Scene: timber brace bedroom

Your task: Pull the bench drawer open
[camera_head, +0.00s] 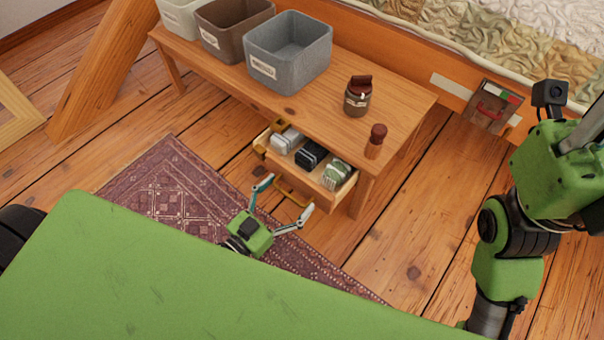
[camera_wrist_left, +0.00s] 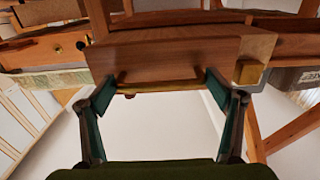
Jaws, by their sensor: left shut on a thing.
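The wooden bench (camera_head: 305,108) stands on the plank floor, and its drawer (camera_head: 312,188) is pulled partly out towards me. Several rolled or folded items, white, black and green, lie in the drawer. The brass bar handle (camera_head: 292,194) is on the drawer front. My left gripper (camera_head: 284,199) is at the handle, with its fingers spread along the bar and shut on it. The left wrist view shows the drawer front (camera_wrist_left: 175,58) and the handle (camera_wrist_left: 155,87) between the two fingers. My right arm is at the right edge; its fingers do not show.
On the bench stand a white bin, a brown bin (camera_head: 224,45), a grey bin (camera_head: 272,72), a brown jar (camera_head: 357,101) and a small wooden-topped bottle (camera_head: 375,143). A patterned rug (camera_head: 165,190) lies in front. A bed (camera_head: 480,40) is behind. Floor right of the bench is clear.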

